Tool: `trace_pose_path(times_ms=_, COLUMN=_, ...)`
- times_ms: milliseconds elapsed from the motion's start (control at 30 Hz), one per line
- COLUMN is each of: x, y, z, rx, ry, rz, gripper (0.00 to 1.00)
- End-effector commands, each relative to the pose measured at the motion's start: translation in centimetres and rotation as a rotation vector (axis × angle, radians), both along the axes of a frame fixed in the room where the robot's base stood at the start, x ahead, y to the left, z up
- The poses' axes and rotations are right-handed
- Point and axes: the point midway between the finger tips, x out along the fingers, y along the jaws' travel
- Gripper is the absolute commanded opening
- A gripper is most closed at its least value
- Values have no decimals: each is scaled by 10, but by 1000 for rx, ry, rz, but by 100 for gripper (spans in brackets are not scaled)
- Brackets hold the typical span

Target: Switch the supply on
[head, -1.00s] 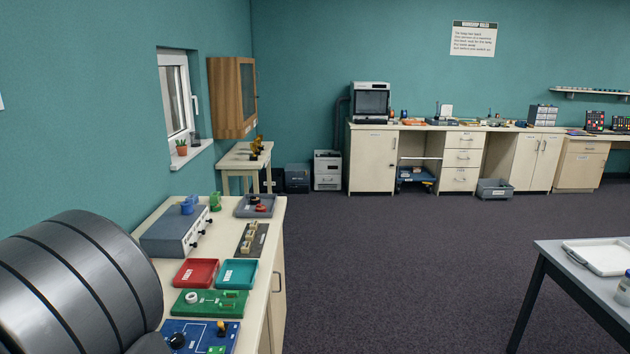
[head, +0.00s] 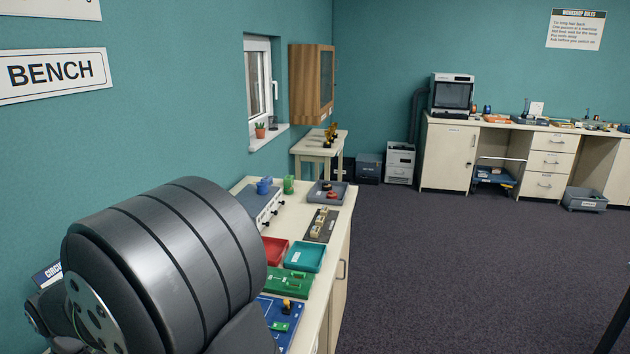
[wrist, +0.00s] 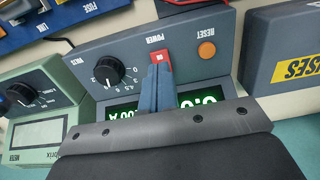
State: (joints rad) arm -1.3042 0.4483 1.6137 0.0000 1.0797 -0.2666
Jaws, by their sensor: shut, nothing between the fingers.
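The supply (wrist: 190,40) is a dark grey box in the wrist view, seen upside down. Its red POWER switch (wrist: 161,56) is at the middle of its face. A black VOLTS knob (wrist: 108,71) and an orange RESET button (wrist: 207,49) flank the switch. Lit green digits show on the display (wrist: 208,100), partly hidden behind my fingers. My gripper (wrist: 160,70) is shut and empty, its tips right at the red switch. I cannot tell whether they touch it. The head view does not show my gripper, and my arm covers the near part of the bench.
In the wrist view, a green meter (wrist: 38,115) stands close on the left and a box marked FUSES (wrist: 285,45) on the right. In the head view, the bench (head: 318,262) holds a red tray (head: 274,250), a teal tray (head: 305,256) and circuit boards. The floor beyond is clear.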

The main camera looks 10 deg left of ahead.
Motion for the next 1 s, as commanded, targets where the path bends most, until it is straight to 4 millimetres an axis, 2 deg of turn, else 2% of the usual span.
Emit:
trace_pose_path(times_ms=533, x=0, y=0, z=43, rx=1, ry=0, rz=0, gripper=0)
trace_pose_path(times_ms=1000, x=0, y=0, z=45, rx=-1, ry=0, rz=0, gripper=0)
